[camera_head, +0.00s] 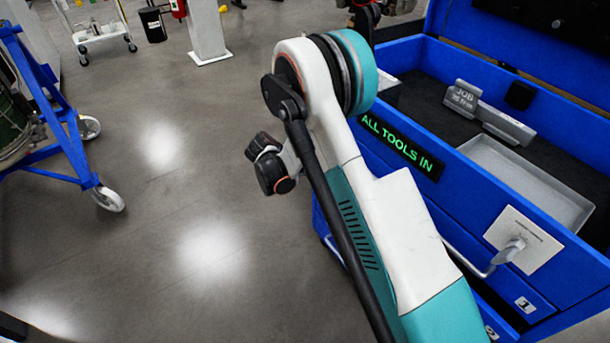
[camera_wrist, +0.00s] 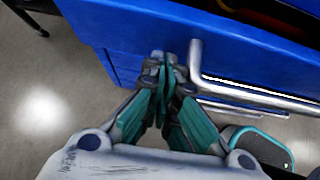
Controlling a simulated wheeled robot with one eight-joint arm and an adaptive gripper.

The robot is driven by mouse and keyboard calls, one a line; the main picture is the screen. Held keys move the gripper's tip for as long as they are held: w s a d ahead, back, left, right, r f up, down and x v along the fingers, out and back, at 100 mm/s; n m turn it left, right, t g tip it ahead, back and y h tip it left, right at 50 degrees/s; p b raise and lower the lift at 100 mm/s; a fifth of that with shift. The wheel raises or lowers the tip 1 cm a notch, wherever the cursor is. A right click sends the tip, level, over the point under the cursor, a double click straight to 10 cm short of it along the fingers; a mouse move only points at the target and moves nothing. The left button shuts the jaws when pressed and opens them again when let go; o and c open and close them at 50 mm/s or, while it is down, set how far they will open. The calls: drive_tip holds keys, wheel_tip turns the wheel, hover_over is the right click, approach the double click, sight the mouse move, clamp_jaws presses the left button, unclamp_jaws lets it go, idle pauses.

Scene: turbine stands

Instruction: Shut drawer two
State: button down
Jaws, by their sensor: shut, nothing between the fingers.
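The blue tool cabinet (camera_head: 430,200) stands at the right in the head view. Drawer one's front carries a "1" label (camera_head: 525,305); a label that looks like "2" (camera_head: 490,333) for drawer two sits lower, at the bottom edge. My arm hides most of the drawer fronts and my gripper in that view. In the wrist view my gripper (camera_wrist: 163,68) is shut and empty. Its tips are at or very near a blue drawer front (camera_wrist: 130,30), just left of a silver bar handle (camera_wrist: 250,90). This drawer looks pulled out, with red and yellow contents at the upper right. Its number does not show.
A lit "ALL TOOLS IN" sign (camera_head: 400,145) is on the cabinet. A grey tray (camera_head: 530,180) lies on its top. A blue wheeled stand (camera_head: 70,150) is at the left, and a white cart (camera_head: 100,35) stands farther back. The floor between is clear.

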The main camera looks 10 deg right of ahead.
drive_tip(key=shift+w+d, duration=0.15)
drive_tip(key=shift+d, duration=0.2)
drive_tip(key=d, duration=0.1)
drive_tip(key=w+d, duration=0.1)
drive_tip(key=d, duration=0.1)
drive_tip(key=w+d, duration=0.1)
drive_tip(key=d, duration=0.1)
drive_tip(key=shift+r, duration=0.1)
idle(0.3)
